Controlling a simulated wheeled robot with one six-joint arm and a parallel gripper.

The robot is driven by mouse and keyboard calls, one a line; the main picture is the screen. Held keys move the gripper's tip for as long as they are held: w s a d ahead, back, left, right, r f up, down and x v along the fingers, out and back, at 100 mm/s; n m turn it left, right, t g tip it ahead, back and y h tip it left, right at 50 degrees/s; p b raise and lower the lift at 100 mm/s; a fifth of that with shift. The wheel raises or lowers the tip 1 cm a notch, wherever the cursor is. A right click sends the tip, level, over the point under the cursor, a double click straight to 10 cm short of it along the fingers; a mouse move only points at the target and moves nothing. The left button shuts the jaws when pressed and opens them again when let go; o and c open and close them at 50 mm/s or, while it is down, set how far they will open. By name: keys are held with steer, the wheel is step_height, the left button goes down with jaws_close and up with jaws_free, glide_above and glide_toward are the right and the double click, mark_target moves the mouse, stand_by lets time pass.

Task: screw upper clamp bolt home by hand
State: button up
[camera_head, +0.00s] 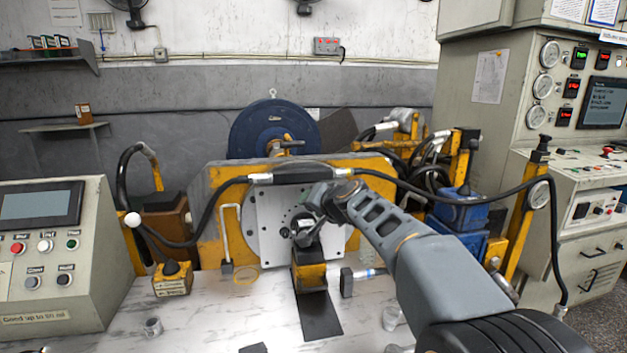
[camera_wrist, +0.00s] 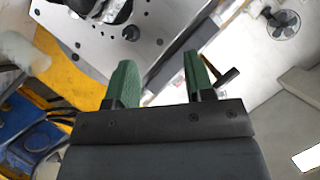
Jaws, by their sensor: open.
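My gripper (camera_wrist: 158,62) shows two green fingers standing apart, with nothing held between them. In the head view my gripper (camera_head: 318,198) is in front of the light grey plate (camera_head: 267,215), and its fingers are hard to make out. In the wrist view the plate (camera_wrist: 90,45) has several holes and lies beyond the left finger. A dark round spot (camera_wrist: 131,32), a bolt head or a hole, shows just past the left fingertip. A short dark rod (camera_wrist: 229,76) sticks out beside the right finger. I cannot tell which of these is the upper clamp bolt.
A yellow block (camera_head: 309,277) stands on the bench below the plate. A black hose (camera_head: 205,215) arches across the yellow frame (camera_head: 212,182). A control box (camera_head: 50,250) is at left and a gauge cabinet (camera_head: 500,110) at right. The front left bench top (camera_head: 210,315) is mostly clear.

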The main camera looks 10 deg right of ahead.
steer(key=w+f+n+h, duration=0.1)
steer(key=w+f, duration=0.1)
steer(key=w, duration=0.2)
steer(key=w+d+f+n+h+p, duration=0.1)
steer(key=w+f+n, duration=0.1)
steer(key=w, duration=0.2)
steer(key=w+d+f+n+h, duration=0.1)
steer(key=w+f, duration=0.2)
steer(key=w, duration=0.2)
steer(key=shift+d+f+n+t+h+p, duration=0.1)
steer(key=shift+d+n+t+h+p, duration=0.05)
steer(key=shift+n+t+h+p, duration=0.25)
steer(key=shift+s, duration=0.1)
jaws_close()
steer(key=shift+f+b, duration=0.1)
steer(key=shift+b, duration=0.25)
